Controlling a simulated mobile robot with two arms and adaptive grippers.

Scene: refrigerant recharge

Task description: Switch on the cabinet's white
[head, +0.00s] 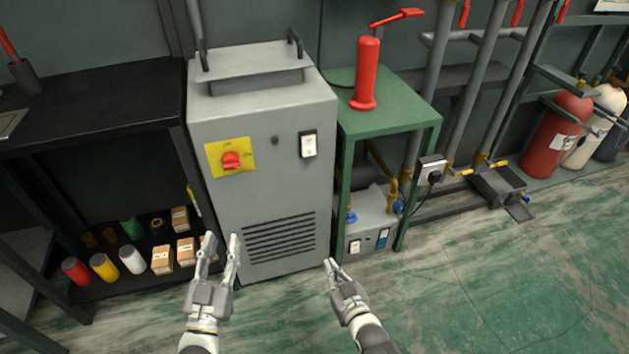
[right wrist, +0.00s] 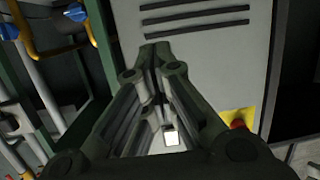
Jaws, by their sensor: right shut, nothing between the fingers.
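The grey cabinet (head: 265,190) stands against the back wall. The switch also shows in the right wrist view (right wrist: 171,137), seen through the gap between my finger links. My right gripper (head: 331,264) is shut and empty, low in front of the cabinet's right edge, below the switch and apart from it. In the right wrist view its fingertips (right wrist: 155,50) meet below the vent slots' picture area. My left gripper (head: 221,238) is open and empty, before the cabinet's lower left.
A yellow plate with a red rotary knob (head: 231,160) is left of the switch. A green table (head: 400,110) with a red pump (head: 367,72) stands at the right. A black shelf (head: 90,120) stands left. Floor space is free at the right.

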